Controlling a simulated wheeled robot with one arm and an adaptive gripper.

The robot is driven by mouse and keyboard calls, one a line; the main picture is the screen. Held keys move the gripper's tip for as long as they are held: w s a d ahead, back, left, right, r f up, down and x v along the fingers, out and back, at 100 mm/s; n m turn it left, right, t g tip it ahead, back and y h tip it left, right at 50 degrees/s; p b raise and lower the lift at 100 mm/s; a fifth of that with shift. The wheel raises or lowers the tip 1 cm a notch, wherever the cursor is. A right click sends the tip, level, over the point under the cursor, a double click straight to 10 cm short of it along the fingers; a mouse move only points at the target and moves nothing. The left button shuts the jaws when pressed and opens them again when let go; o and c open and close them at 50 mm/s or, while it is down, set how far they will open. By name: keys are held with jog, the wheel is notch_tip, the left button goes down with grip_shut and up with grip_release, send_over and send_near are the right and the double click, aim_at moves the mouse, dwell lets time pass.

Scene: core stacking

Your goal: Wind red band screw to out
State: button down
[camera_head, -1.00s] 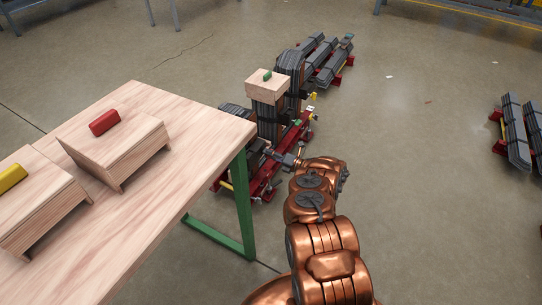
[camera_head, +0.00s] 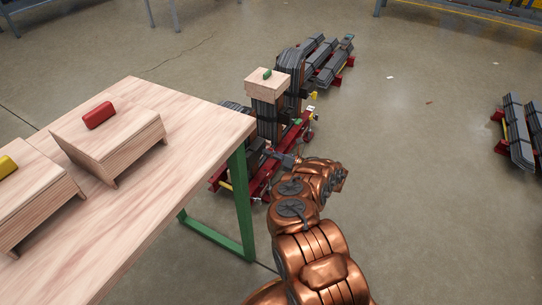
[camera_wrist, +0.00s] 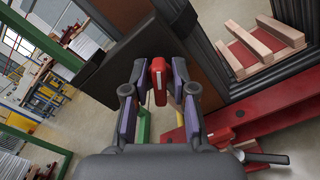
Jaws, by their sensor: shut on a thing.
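A red piece (camera_wrist: 158,82), which looks like the band screw, sits upright between my fingertips in the wrist view. My gripper (camera_wrist: 158,85) is shut on it, with a finger pad on each side. In the head view my gripper (camera_head: 284,160) is small and reaches the lower front of the dark core (camera_head: 267,120), above its red base frame (camera_head: 262,182). The screw itself cannot be made out there. The core's dark plates and a dark panel (camera_wrist: 125,50) are close beyond my fingers in the wrist view.
A wooden table (camera_head: 185,140) with a green leg (camera_head: 240,205) stands close on the left. It carries wooden stands with a red block (camera_head: 99,115) and a yellow block (camera_head: 6,166). Other plate stacks (camera_head: 325,60) lie behind. The floor on the right is mostly clear.

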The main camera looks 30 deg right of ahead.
jog(key=shift+r+n, duration=0.1)
jog(key=shift+n, duration=0.3)
jog(key=shift+w+a, duration=0.1)
jog(key=shift+b, duration=0.35)
jog(key=shift+n+b, duration=1.05)
jog(key=shift+n, duration=0.45)
jog(key=shift+n+b, duration=0.7)
jog(key=shift+n, duration=0.2)
jog(key=c, duration=0.9)
grip_release()
jog(key=shift+o, duration=0.2)
